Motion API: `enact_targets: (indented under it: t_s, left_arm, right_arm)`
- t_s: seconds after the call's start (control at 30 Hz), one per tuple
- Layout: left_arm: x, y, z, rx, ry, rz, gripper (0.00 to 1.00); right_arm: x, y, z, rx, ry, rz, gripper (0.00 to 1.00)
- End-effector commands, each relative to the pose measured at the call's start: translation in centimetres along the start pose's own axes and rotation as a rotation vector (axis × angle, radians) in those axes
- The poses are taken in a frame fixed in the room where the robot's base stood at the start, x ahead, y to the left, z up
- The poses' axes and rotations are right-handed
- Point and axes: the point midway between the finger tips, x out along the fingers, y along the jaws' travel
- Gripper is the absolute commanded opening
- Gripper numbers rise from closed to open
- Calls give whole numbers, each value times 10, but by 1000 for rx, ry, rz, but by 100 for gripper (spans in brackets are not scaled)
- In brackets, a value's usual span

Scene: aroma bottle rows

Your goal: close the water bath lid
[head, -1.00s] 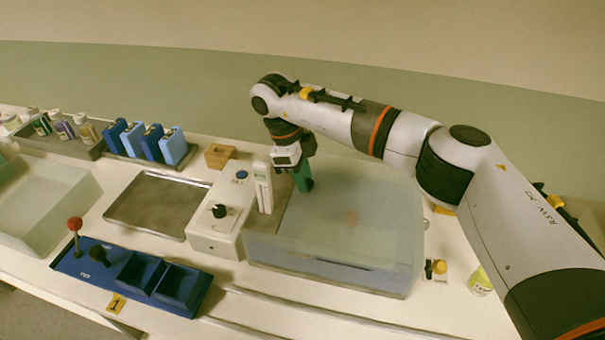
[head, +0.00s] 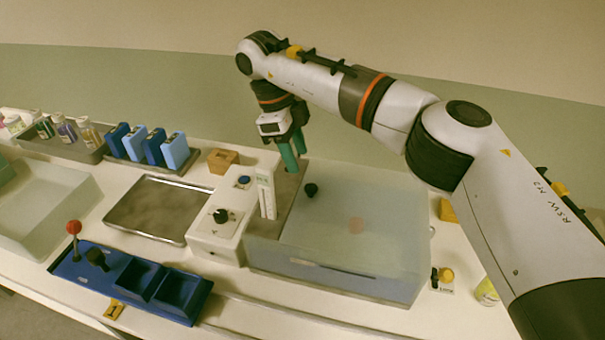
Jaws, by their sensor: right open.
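The water bath (head: 340,280) is a wide, pale box right of the middle of the bench. Its translucent lid (head: 375,205) lies flat across most of the top, with a small black knob (head: 311,190) near its left side. A bare grey-brown strip (head: 285,205) shows left of the lid. My left gripper is out of view.
The control unit (head: 219,220) with a black dial and upright thermometer adjoins the bath's left side. A metal tray (head: 160,208), blue caddy (head: 130,281) and rack of blue bottles (head: 150,147) stand further left. A wooden block (head: 222,161) sits behind.

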Motion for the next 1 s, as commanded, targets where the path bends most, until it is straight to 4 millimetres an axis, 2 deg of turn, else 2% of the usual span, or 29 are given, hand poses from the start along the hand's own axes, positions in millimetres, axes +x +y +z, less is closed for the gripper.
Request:
enact_targets:
  t_s: [0.1, 0.2, 0.67, 1.0]
  left_arm:
    - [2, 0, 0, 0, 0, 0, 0]
    - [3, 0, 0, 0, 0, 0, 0]
    - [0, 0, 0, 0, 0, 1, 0]
    - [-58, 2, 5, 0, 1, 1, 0]
  right_arm:
    - [-21, 0, -1, 1, 0, 0, 48]
    - [-32, 0, -1, 0, 0, -1, 48]
    - [-41, 0, 1, -1, -1, -2, 48]
    - [-97, 0, 17, 0, -1, -2, 48]
